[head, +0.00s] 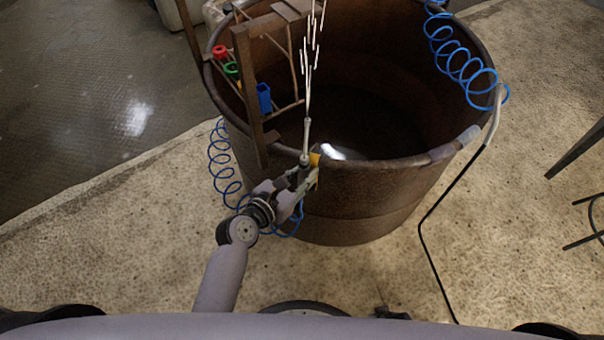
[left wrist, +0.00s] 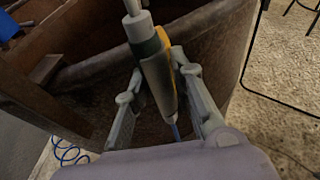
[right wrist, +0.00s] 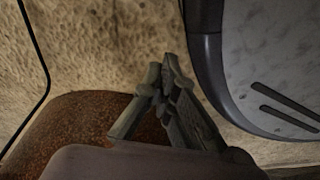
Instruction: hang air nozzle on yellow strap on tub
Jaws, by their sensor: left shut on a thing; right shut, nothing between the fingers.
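The air nozzle (head: 307,128) is a slim grey wand, upright at the near rim of the rusty brown tub (head: 350,205). White streaks rise from its tip. My left gripper (head: 306,176) is shut on the nozzle's body, which also shows between the fingers in the left wrist view (left wrist: 156,72). The yellow strap (head: 315,159) shows as a small patch at the rim, right beside the nozzle; in the left wrist view a yellow strip (left wrist: 168,50) runs along the nozzle's right side. I cannot tell whether the strap bears the nozzle. My right gripper (right wrist: 162,88) is shut and empty.
A coiled blue hose (head: 221,160) hangs at the tub's left. Another blue coil (head: 462,62) hangs at its right rim, near a bent black rod (head: 421,228). A brown wooden frame (head: 246,90) with red, green and blue pieces stands at the left rim. Dark metal legs stand far right.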

